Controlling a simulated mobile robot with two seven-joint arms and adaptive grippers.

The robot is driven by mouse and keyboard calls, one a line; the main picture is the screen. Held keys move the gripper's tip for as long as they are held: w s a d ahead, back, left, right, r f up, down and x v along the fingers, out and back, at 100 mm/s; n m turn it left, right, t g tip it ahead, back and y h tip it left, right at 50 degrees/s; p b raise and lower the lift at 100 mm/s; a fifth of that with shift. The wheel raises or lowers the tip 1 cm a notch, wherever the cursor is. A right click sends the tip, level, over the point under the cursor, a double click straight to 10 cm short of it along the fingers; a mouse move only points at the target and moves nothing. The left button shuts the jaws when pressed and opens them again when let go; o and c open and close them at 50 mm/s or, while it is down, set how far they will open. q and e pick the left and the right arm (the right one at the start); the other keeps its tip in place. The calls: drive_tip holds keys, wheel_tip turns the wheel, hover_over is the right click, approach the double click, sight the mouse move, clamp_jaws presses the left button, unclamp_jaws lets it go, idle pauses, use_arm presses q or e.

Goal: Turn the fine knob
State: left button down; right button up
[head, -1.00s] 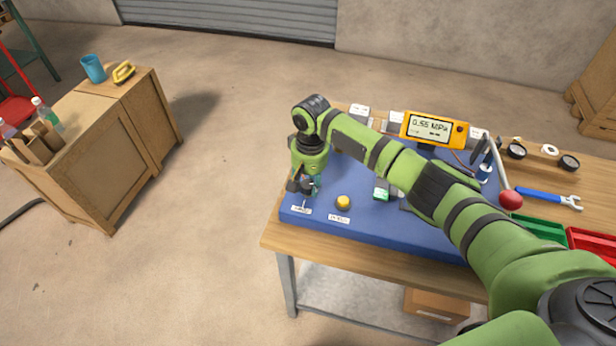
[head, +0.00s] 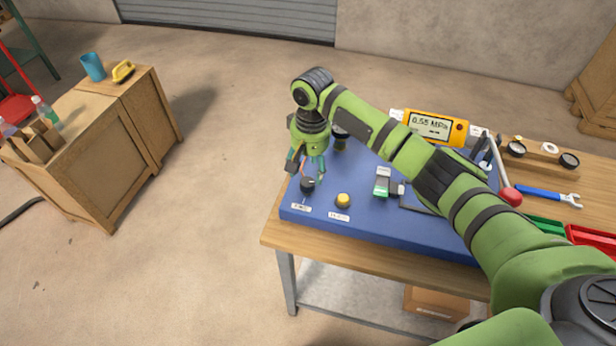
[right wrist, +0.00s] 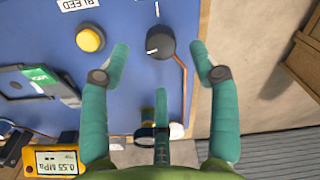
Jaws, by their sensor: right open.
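The black fine knob (head: 307,186) stands at the near left corner of the blue panel (head: 360,222). A white mark shows on its top in the right wrist view (right wrist: 161,43). Its small label (head: 300,208) is too small to read in the head view. My right gripper (head: 306,172) is open and empty, pointing down above the knob, with its teal fingers spread. In the right wrist view the fingers (right wrist: 160,62) lie on both sides of the knob, apart from it. My left gripper is not in view.
A yellow button (head: 343,201) sits right of the knob, labelled BLEED in the wrist view. An orange meter (head: 435,127) reads 0.55 MPa. A red-ended lever (head: 510,195), a blue wrench (head: 548,197) and green and red trays (head: 590,242) are further right.

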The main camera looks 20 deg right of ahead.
sight(309, 182)
wheel_tip(309, 182, up, 6)
drive_tip(key=shift+r, duration=0.25)
drive_tip(key=shift+d, duration=0.1)
